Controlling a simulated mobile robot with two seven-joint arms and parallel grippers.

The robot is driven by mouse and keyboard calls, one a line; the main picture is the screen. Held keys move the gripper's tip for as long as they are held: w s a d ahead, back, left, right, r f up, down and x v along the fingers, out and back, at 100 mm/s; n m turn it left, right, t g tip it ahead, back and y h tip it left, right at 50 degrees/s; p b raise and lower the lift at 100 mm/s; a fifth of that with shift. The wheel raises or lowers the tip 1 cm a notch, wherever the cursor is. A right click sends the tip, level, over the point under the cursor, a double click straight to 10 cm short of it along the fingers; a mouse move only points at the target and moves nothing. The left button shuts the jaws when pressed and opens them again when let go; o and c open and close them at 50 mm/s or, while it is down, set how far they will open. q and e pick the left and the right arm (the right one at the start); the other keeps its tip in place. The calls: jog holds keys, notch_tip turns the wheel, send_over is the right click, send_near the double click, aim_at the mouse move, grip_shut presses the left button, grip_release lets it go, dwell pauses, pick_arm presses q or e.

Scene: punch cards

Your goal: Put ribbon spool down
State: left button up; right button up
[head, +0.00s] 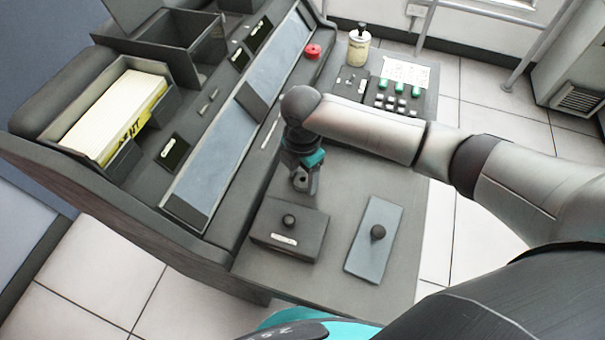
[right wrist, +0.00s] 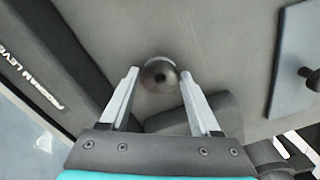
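My right gripper (head: 303,186) hangs over the desk, a little beyond the dark box. In the right wrist view, a small dark round piece with a brownish centre, which I take for the ribbon spool (right wrist: 160,75), sits between its two fingertips. In the head view the spool is mostly hidden by the gripper. A dark box with a black knob and white label (head: 285,240) lies nearer to me. A blue-grey plate with a dark knob (head: 366,258) lies to its right. My left gripper is out of view.
The dark machine (head: 180,215) with its sloping panel runs along the left, with a tray of cards (head: 115,110) on it. A red button (head: 312,51), a bottle (head: 358,48) and a keypad (head: 396,98) are at the far end. The desk has bare room around the plate.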

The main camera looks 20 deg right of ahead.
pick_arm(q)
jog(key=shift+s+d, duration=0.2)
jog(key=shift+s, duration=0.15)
pick_arm(e)
jog(key=shift+o, duration=1.3)
jog(key=shift+r, duration=0.35)
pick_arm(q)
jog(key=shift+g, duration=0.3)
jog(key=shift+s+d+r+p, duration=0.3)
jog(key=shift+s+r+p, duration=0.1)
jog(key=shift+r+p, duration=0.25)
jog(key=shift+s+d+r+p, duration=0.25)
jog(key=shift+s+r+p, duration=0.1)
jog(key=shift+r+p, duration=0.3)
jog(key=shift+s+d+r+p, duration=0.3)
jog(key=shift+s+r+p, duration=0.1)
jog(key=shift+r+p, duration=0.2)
pick_arm(e)
notch_tip(320, 180, up, 12)
jog(key=shift+f, duration=0.2)
